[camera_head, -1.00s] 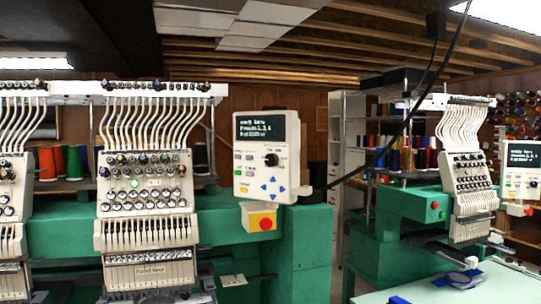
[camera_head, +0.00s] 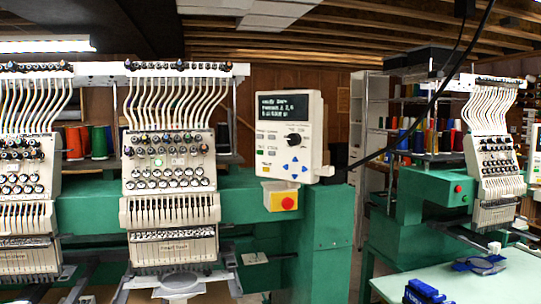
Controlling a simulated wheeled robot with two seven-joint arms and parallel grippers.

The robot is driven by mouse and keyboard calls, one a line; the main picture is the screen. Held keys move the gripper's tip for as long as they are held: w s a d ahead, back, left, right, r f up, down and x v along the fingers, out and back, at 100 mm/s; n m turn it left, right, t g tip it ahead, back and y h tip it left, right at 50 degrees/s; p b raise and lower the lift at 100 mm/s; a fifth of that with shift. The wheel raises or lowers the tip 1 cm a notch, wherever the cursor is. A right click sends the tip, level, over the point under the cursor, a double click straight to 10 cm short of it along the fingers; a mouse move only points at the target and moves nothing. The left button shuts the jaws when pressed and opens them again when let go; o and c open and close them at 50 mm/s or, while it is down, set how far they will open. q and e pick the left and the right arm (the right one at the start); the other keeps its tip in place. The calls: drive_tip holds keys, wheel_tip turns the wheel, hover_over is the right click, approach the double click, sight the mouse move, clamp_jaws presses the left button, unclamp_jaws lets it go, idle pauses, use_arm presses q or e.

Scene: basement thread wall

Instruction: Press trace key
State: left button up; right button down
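A white control panel (camera_head: 287,137) is mounted on the green embroidery machine, right of its sewing head. It has a dark screen (camera_head: 282,106) with white text, a black knob (camera_head: 292,141), blue arrow keys (camera_head: 293,168) and small coloured keys at its left, one green (camera_head: 268,152) and one yellow (camera_head: 266,166). The key labels are too small to read, so I cannot tell which is the trace key. A red stop button (camera_head: 288,203) on a yellow box sits below the panel. Neither of my grippers is in view.
The multi-needle sewing head (camera_head: 170,170) stands left of the panel. A second green machine (camera_head: 425,195) stands at the right. A pale table (camera_head: 470,280) at the lower right holds blue items (camera_head: 425,292). A black cable (camera_head: 425,105) hangs across the view.

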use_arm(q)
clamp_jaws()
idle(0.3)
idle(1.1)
